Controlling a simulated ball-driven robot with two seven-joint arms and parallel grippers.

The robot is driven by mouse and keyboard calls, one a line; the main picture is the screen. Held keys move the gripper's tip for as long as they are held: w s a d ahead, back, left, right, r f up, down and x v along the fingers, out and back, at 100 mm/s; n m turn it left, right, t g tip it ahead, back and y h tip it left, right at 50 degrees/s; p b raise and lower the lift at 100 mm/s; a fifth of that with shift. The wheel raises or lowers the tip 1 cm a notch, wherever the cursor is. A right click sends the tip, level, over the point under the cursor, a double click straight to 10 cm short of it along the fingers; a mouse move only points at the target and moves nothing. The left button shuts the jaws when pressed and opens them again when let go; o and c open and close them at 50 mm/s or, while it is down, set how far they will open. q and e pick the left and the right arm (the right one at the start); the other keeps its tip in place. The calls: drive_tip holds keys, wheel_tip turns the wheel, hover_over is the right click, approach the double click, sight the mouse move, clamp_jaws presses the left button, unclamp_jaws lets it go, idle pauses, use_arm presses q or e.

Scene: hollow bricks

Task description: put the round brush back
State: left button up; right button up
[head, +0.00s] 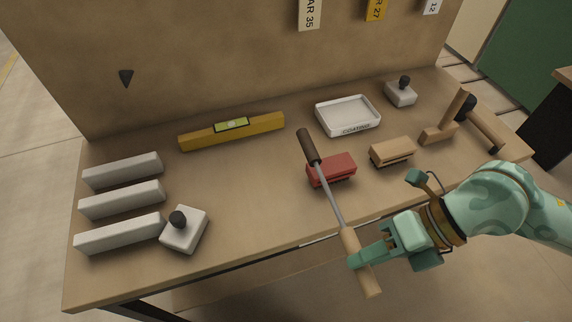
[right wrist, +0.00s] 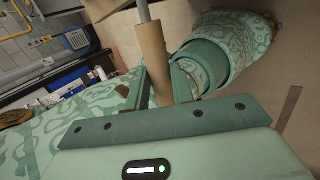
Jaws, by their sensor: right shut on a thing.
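The round brush (head: 338,212) has a dark cylindrical head, a thin grey metal rod and a light wooden handle. My right gripper (head: 362,252) is shut on the wooden handle beyond the table's front edge. The head is out of that view. My left gripper is not in view.
A dark cone (head: 126,78) sits on the back panel.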

drive_tip(key=shift+w+a+f+n+g, duration=0.15)
drive_tip(key=shift+a+f+g, duration=0.1)
drive_tip(key=shift+a, duration=0.25)
drive_tip(key=shift+s+a+f+n+g, duration=0.1)
drive_tip(key=shift+a+f+n+g, duration=0.1)
drive_tip(key=shift+a, duration=0.3)
drive_tip(key=w+a+f+b, duration=0.2)
drive_tip(key=w+a+f, duration=0.2)
drive_tip(key=w+a, duration=0.15)
drive_tip(key=b, duration=0.4)
hover_over(297, 244)
drive_tip(key=s, duration=0.2)
drive_tip(key=f, duration=0.8)
drive_tip(key=shift+a+f, duration=0.1)
drive_tip(key=shift+a, duration=0.2)
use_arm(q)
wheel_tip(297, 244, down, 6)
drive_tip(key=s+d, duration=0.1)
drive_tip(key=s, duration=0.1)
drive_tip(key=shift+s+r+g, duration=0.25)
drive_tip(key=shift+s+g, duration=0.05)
use_arm(e)
drive_tip(key=shift+s, duration=0.1)
drive_tip(key=o, duration=0.9)
